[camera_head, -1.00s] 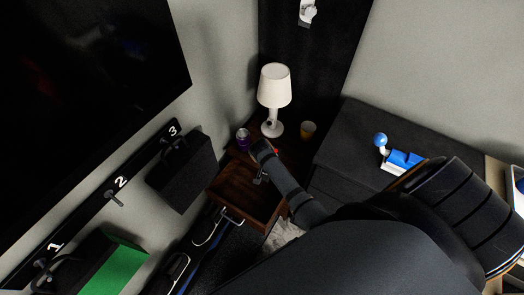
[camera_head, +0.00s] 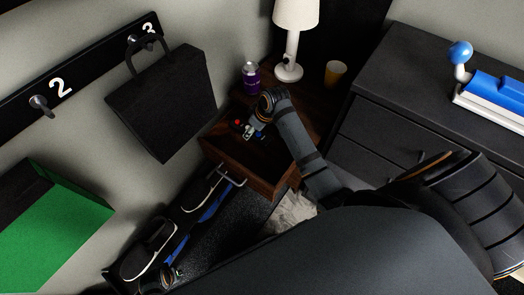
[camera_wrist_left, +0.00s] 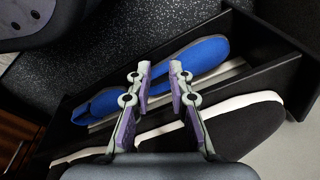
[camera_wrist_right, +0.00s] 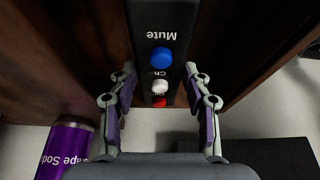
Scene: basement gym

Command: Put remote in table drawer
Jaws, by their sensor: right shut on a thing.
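The dark wooden bedside table (camera_head: 312,118) stands in the corner, with its drawer (camera_head: 228,157) pulled out at the front; its handle shows on the drawer front. My right gripper (camera_head: 250,131) is over the drawer area. In the right wrist view, my right gripper (camera_wrist_right: 160,92) is shut on the sides of the black remote (camera_wrist_right: 160,38), which has blue, white and red buttons. Whether the remote touches the drawer floor cannot be told. My left gripper (camera_wrist_left: 160,72) is open and empty above the shoe rack.
A purple soda can (camera_head: 251,78), a white lamp (camera_head: 290,55) and an orange cup (camera_head: 335,73) stand on the table. A black dresser (camera_head: 385,85) is at right, a black bag (camera_head: 165,100) hangs at left. A shoe rack (camera_wrist_left: 250,70) holds blue and black shoes.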

